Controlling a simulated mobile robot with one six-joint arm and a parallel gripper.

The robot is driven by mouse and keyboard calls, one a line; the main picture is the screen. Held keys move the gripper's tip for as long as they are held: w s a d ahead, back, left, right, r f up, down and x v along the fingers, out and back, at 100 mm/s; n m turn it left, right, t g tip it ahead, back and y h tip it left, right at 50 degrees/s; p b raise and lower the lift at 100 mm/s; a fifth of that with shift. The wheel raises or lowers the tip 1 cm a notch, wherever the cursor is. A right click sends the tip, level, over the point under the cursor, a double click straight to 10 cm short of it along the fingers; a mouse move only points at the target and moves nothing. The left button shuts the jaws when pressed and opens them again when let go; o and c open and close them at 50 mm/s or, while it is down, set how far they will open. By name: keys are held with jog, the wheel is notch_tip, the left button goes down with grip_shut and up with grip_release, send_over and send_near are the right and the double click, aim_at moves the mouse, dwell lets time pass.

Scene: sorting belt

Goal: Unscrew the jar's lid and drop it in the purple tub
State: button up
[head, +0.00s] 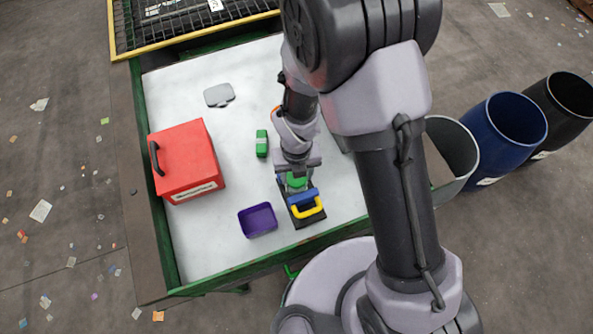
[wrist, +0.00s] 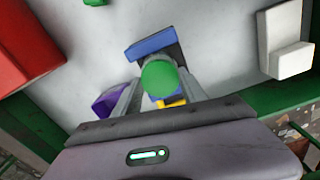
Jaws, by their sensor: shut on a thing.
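The jar's round green lid (wrist: 160,78) sits between the fingers of my gripper (wrist: 158,92) in the wrist view, and the gripper is shut on it. The lid also shows as a green patch under the gripper in the head view (head: 296,182). The jar's body is mostly hidden below the lid, so I cannot tell whether the lid is still on its thread. A blue and yellow fixture (head: 307,209) on a dark base stands at the jar. The purple tub (head: 259,232) stands just left of it, open and apparently empty. It partly shows in the wrist view (wrist: 105,103).
A red box with a handle (head: 187,160) stands at the left of the white table. A small green box (head: 262,143) and a flat grey piece (head: 218,95) lie farther back. Grey, blue (head: 500,130) and black bins stand off the right edge.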

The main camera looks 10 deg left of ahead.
jog(key=shift+p, duration=0.35)
jog(key=shift+w+a+r+n+p, duration=0.2)
jog(key=shift+n+p, duration=0.3)
jog(key=shift+p, duration=2.8)
jog(key=shift+s+d+f+n+p, duration=0.15)
jog(key=shift+s+d+n+p, duration=0.15)
jog(key=shift+p, duration=2.2)
jog(key=shift+n+p, duration=0.5)
jog(key=shift+p, duration=0.15)
jog(key=shift+n, duration=1.2)
jog(key=o, duration=1.4)
jog(key=shift+w+a, duration=0.1)
jog(key=shift+c, duration=0.2)
